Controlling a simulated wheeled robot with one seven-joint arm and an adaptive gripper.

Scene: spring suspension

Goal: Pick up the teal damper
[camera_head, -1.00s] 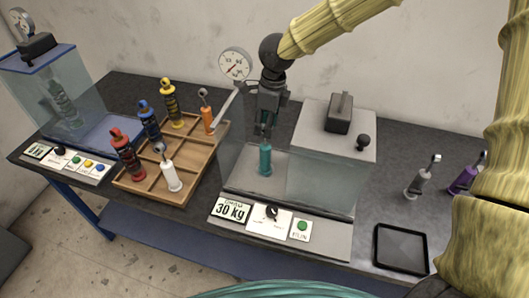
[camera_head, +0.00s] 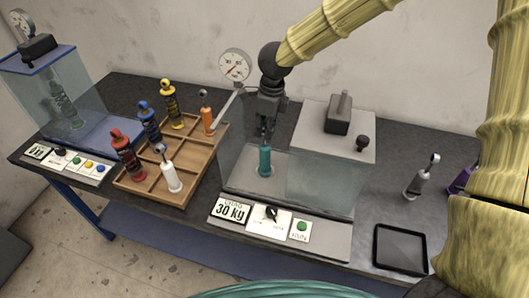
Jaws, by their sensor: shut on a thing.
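The teal damper (camera_head: 265,160) stands upright inside the glass-walled test station at the middle of the bench. My gripper (camera_head: 265,134) comes down from above and is shut on the top of the teal damper. The damper's lower body shows below the fingers. Its top end is hidden by the fingers.
A wooden tray (camera_head: 150,189) to the left holds red, blue, yellow, orange and white dampers. The station's panel (camera_head: 270,222) has a 30 kg sign. A grey damper (camera_head: 421,178), a purple damper (camera_head: 460,181) and a black tray (camera_head: 400,248) are at right. Glass walls surround the teal damper.

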